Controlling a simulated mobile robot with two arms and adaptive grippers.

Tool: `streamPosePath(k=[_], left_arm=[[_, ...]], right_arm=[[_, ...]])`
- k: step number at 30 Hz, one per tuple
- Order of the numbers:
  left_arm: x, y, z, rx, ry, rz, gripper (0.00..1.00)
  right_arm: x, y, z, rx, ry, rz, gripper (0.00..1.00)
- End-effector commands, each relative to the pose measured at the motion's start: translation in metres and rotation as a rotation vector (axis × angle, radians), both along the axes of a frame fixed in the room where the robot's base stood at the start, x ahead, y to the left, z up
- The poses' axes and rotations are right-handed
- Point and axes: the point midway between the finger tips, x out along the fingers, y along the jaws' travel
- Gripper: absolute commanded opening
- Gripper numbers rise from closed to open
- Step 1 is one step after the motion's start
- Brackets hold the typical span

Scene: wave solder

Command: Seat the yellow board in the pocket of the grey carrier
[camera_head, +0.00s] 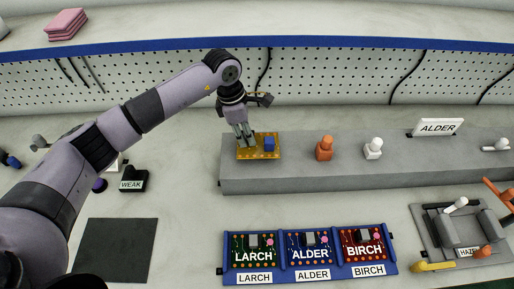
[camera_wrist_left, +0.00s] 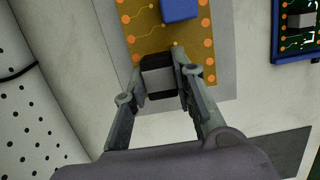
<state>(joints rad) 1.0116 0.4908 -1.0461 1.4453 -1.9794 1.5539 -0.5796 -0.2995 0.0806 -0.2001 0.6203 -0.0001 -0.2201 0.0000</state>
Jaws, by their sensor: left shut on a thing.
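The yellow board (camera_head: 272,155) is at the left end of the long grey ledge. It carries a blue block, and orange dots run along its edges in the left wrist view (camera_wrist_left: 148,35). My left gripper (camera_head: 246,144) points down and is shut on the dark grey component of the board, with a finger on each side (camera_wrist_left: 160,85). I cannot tell whether the board touches the ledge. A grey carrier (camera_head: 433,222) stands at the far right, with a grey block inside and white, orange and yellow handles around it. My right gripper is not in view.
The grey ledge (camera_head: 350,182) also bears orange and white pegs and an ALDER sign (camera_head: 436,127). A blue rack (camera_head: 391,251) in front holds the LARCH, ALDER and BIRCH boards. A dark mat (camera_head: 115,250) and a WEAK-labelled black block (camera_head: 132,182) lie at left.

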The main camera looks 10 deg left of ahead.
Motion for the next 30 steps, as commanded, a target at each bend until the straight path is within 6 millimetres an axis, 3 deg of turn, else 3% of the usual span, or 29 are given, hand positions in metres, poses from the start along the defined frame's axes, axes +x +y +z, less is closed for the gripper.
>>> streamPosePath(k=[15, 26, 30], left_arm=[[0.000, 0.000, 0.028, -0.002, -0.002, 0.000, 0.00], [0.000, 0.000, 0.029, -0.001, -0.002, -0.003, 0.00], [-0.007, 0.003, 0.033, -0.001, -0.002, -0.079, 0.00]], right_arm=[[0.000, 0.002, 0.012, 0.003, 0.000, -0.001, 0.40], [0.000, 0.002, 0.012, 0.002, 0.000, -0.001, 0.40], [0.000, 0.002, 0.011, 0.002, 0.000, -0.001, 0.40]])
